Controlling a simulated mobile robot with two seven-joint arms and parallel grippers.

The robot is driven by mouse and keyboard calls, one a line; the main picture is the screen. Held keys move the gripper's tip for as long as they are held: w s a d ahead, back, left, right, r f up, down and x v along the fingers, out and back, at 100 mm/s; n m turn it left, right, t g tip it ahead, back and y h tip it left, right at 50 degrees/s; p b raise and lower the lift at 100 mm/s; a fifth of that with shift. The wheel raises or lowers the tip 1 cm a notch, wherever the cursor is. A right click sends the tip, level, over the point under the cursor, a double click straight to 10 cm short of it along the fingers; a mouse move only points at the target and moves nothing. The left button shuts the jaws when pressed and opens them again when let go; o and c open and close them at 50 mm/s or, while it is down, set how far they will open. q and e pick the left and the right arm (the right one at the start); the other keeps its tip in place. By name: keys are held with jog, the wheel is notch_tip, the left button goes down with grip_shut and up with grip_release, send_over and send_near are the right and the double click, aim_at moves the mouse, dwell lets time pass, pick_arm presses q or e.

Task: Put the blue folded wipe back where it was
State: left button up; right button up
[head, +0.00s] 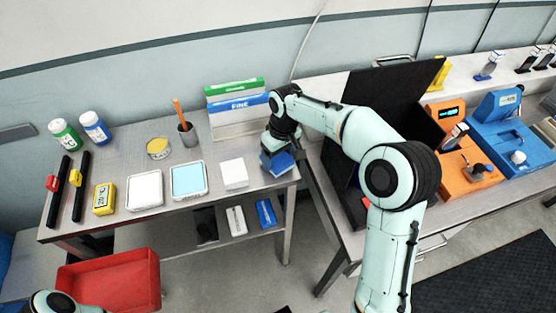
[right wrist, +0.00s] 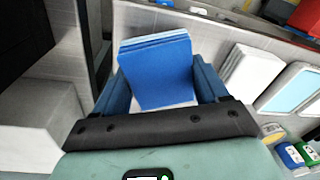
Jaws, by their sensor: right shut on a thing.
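The blue folded wipe (right wrist: 158,65) is a stack of blue layers between the fingers of my right gripper (right wrist: 160,85) in the right wrist view. In the head view the wipe (head: 284,164) is at the right end of the grey table, under my right gripper (head: 275,158), which is shut on it. I cannot tell whether the wipe touches the tabletop. A white folded stack (head: 234,173) lies just left of it and also shows in the right wrist view (right wrist: 250,72). Of my left arm only a small part shows at the bottom left; its gripper is out of view.
Left along the table (head: 215,145) are a blue-topped tray (head: 188,180), a white tray (head: 145,189) and a yellow block (head: 104,198). Boxes (head: 238,106) stand behind. A red bin (head: 110,281) is in front. A dark screen (head: 385,95) stands right.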

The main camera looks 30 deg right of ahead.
aim_at(282, 158)
pick_arm(q)
jog(key=shift+s+f, duration=0.1)
jog(key=shift+s, duration=0.05)
pick_arm(e)
jog(key=shift+f, duration=0.8)
jog(key=shift+f, duration=0.1)
jog(key=o, duration=1.3)
pick_arm(q)
jog(key=shift+f, duration=0.1)
jog(key=shift+w+r+p, duration=0.4)
jog(key=shift+r+p, duration=0.05)
jog(key=shift+r, duration=0.2)
jog(key=shift+w+r+p, duration=0.4)
jog(key=shift+r, duration=0.2)
pick_arm(e)
jog(key=r, duration=0.8)
jog(key=d+r, duration=0.1)
jog(key=r, duration=0.3)
jog(key=shift+s+r, duration=0.1)
jog(key=shift+s, duration=0.25)
pick_arm(q)
jog(key=shift+s, duration=0.1)
